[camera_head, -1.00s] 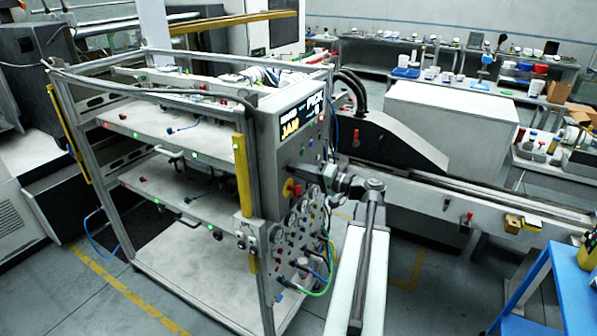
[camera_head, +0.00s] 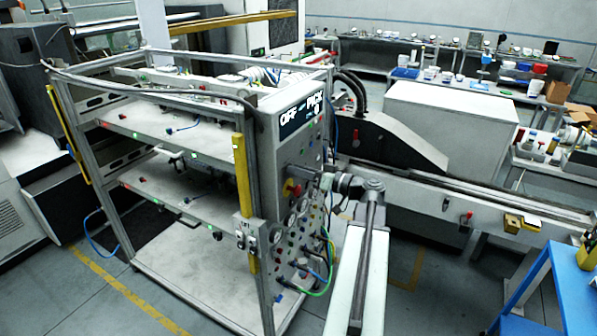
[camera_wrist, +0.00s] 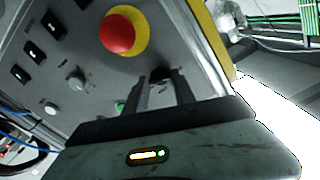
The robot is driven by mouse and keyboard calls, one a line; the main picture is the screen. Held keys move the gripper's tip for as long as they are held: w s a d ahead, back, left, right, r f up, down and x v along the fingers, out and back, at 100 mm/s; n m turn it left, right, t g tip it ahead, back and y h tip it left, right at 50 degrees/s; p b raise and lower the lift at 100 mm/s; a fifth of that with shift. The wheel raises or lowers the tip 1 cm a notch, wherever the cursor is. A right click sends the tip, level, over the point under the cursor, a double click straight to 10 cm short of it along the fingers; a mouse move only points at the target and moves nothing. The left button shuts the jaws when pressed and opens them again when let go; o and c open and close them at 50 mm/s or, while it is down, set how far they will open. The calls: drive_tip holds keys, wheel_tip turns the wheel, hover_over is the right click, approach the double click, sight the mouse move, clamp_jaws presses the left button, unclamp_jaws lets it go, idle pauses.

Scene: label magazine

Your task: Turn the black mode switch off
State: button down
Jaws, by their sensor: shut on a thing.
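The control panel (camera_head: 288,160) stands on the near right end of the rack. Its display (camera_head: 302,113) reads OFF and PICK with a 0. In the wrist view, the black mode switch (camera_wrist: 160,73) sits on the grey panel between the tips of my gripper (camera_wrist: 162,84), mostly hidden by the fingers. My gripper is shut on it. In the head view my gripper (camera_head: 312,176) reaches the panel's face from the right, and the switch cannot be made out there.
A red emergency button on a yellow ring (camera_wrist: 119,33) is close above the fingers. A grey knob (camera_wrist: 76,83) and several black rocker switches are to the left. A green button (camera_wrist: 120,106) is partly hidden beside the left finger. Gauges and hoses sit below in the head view.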

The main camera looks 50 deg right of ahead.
drive_tip(key=shift+f+n, duration=0.1)
drive_tip(key=shift+n, duration=0.2)
drive_tip(key=c, duration=1)
unclamp_jaws()
drive_tip(key=shift+c, duration=0.2)
drive_tip(key=shift+s, duration=0.1)
drive_tip(key=v, duration=0.7)
drive_tip(key=shift+s, duration=0.35)
